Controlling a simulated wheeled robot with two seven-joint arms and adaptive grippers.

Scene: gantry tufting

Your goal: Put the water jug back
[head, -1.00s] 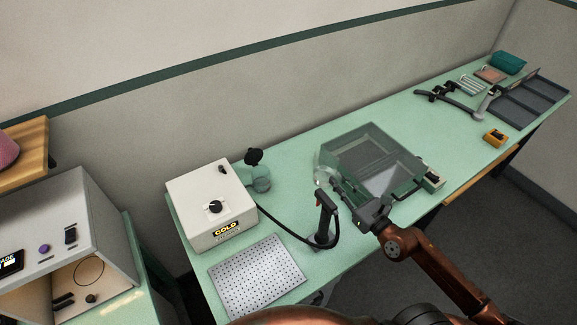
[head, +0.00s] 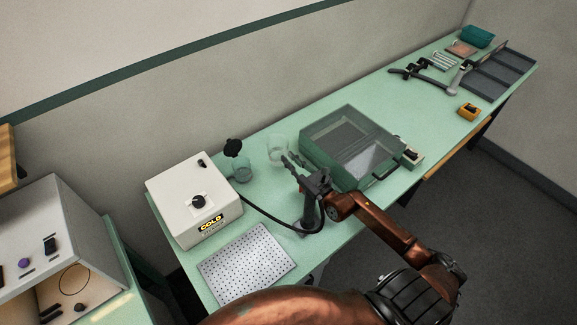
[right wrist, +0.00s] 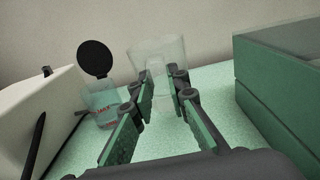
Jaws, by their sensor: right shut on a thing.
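The water jug (head: 277,147) is a clear, see-through vessel on the far side of my right gripper (head: 292,161), left of the glass-topped box. In the right wrist view the jug (right wrist: 157,58) stands roughly upright at the fingertips of my right gripper (right wrist: 163,85), which is shut on it. I cannot tell whether its base touches the bench. A clear tank (head: 241,172) with a raised black lid stands to its left, beside the white box; in the right wrist view the tank (right wrist: 103,101) shows a red mark. My left gripper is not in view.
A white box (head: 193,200) labelled COLD, with a black hose, and a perforated plate (head: 247,262) are at the left. The green glass-topped box (head: 341,178) is close on the right. A corded tool (head: 308,213) stands below my gripper.

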